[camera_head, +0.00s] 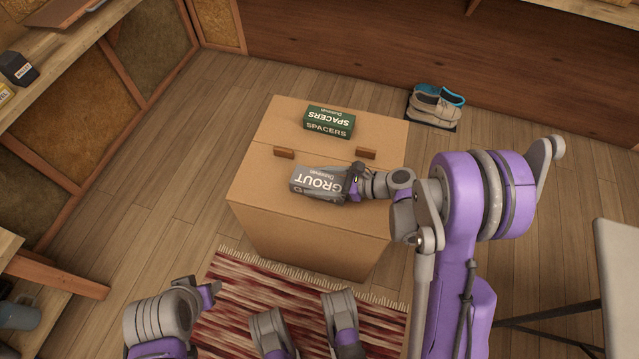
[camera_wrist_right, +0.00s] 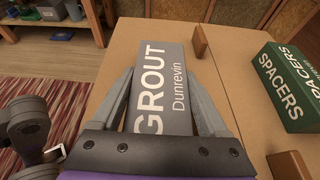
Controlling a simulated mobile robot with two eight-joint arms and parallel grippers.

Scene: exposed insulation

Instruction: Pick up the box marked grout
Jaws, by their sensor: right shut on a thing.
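The grey box marked GROUT (camera_head: 318,182) is at the top of the large cardboard box (camera_head: 300,235), near the middle of the head view. My right gripper (camera_head: 345,184) is shut on it, gripping its right end. In the right wrist view the grout box (camera_wrist_right: 166,85) lies between the two fingers (camera_wrist_right: 163,110), with its white lettering facing the camera. I cannot tell whether there is a gap beneath it. My left arm (camera_head: 165,318) shows at the bottom left, but the state of its gripper is unclear.
A green SPACERS box (camera_head: 329,122) stands behind the grout box on the same cardboard top. Two small brown blocks (camera_head: 284,153) (camera_head: 366,153) are on this top. Shoes (camera_head: 436,105) sit on the floor at the back right. A striped rug (camera_head: 245,285) lies in front.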

